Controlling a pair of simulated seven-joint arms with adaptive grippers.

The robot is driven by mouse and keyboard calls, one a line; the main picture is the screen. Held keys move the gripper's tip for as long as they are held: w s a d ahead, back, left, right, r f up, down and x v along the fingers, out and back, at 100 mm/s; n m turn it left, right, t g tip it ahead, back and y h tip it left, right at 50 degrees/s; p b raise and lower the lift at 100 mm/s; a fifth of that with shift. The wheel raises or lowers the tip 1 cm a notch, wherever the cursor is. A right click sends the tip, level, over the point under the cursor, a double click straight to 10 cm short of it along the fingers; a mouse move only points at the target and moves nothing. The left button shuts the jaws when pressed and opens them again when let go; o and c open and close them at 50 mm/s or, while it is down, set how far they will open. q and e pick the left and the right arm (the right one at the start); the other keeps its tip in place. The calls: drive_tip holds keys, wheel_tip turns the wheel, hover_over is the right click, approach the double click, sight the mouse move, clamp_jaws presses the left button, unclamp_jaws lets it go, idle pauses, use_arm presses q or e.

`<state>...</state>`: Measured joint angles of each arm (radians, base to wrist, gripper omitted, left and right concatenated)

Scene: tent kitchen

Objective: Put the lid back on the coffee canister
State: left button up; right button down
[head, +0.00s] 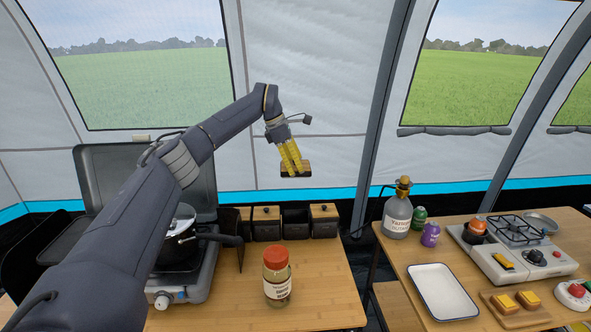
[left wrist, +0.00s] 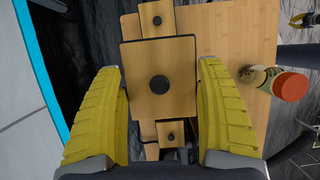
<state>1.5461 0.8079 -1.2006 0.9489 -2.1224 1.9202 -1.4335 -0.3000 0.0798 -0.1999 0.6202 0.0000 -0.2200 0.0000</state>
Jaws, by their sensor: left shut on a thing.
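My left gripper (head: 293,160) is shut on a square wooden lid (head: 295,170) with a dark edge, held level in the air well above the table. In the left wrist view the lid (left wrist: 145,95) sits between the yellow fingers, its round black knob facing the camera. In the head view an open black canister (head: 296,223) stands below the lid, between two similar canisters with lids on. No coffee label is readable. In the left wrist view the held lid covers most of the open canister. Yellow and dark parts, seemingly my right gripper (left wrist: 300,20), show small at the top right.
Lidded canisters stand left (head: 266,223) and right (head: 324,221) of the open one. A red-capped jar (head: 277,285) stands in front on the wooden table (head: 325,290). A camp stove (head: 185,285) is at left. The right-hand table holds a white tray (head: 443,300).

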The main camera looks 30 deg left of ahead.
use_arm(q)
wheel_tip(320, 180, down, 15)
idle(1.1)
drive_tip(key=shift+a+f, duration=0.1)
drive_tip(key=shift+f, duration=1.5)
idle(3.8)
drive_tip(key=o, duration=1.3)
